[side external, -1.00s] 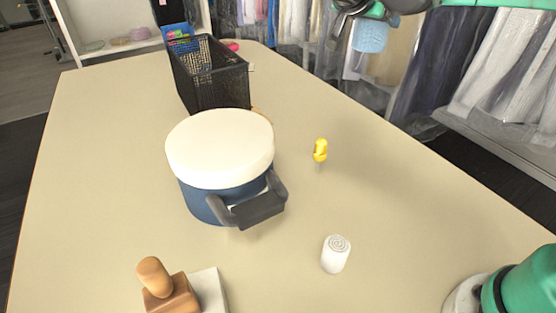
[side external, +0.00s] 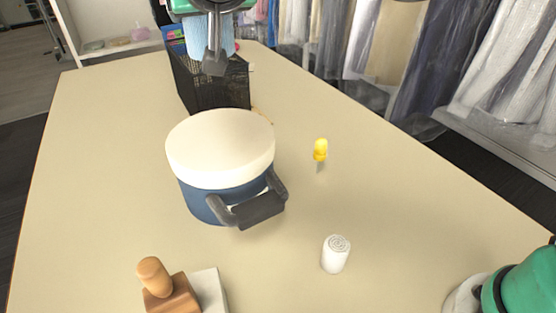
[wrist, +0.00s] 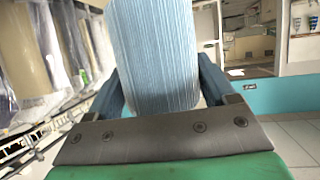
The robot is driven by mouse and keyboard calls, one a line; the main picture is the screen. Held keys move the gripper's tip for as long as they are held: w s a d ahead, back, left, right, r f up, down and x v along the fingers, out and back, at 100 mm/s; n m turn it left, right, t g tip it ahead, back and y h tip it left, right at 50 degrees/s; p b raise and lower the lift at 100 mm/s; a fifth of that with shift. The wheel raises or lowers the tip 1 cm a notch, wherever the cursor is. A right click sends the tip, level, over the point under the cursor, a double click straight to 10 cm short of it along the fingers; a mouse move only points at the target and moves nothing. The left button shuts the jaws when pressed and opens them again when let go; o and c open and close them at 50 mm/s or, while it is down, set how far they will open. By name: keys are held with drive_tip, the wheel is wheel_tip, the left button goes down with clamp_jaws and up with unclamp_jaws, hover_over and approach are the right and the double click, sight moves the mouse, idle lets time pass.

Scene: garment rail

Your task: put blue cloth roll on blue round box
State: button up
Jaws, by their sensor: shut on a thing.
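The blue cloth roll (wrist: 153,55) is light blue and ribbed. My gripper (side external: 213,62) is shut on it, and it fills the space between the fingers in the wrist view. In the side view the roll (side external: 228,38) is partly hidden behind my gripper, held high near the black mesh basket. The blue round box (side external: 203,203) has a cream lid (side external: 220,148) and a dark handle at its front right. It stands on the table, nearer the camera than my gripper. The lid's top is bare.
A black mesh basket (side external: 212,95) stands behind the box. A yellow-handled tool (side external: 320,150) and a white roll (side external: 336,254) are to the right. A wooden-handled block (side external: 168,290) is at the front. Bagged garments hang at the right.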

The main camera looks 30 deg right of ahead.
wheel_tip(320, 180, down, 14)
drive_tip(key=shift+f, duration=0.2)
drive_tip(key=shift+f, duration=0.1)
idle(0.3)
drive_tip(key=o, duration=1.2)
drive_tip(key=v, duration=1.1)
drive_tip(key=shift+s+d+f+n+g+y, duration=0.35)
drive_tip(key=shift+s+d+f+g, duration=0.6)
drive_tip(key=shift+d, duration=2.75)
drive_tip(key=shift+s+d+f+n+g+y, duration=0.5)
drive_tip(key=shift+d+f+g, duration=0.75)
drive_tip(key=shift+d, duration=2.45)
drive_tip(key=shift+s+d+f+n+g+y, duration=0.2)
drive_tip(key=shift+s+d+f+g, duration=0.85)
drive_tip(key=shift+d, duration=2.65)
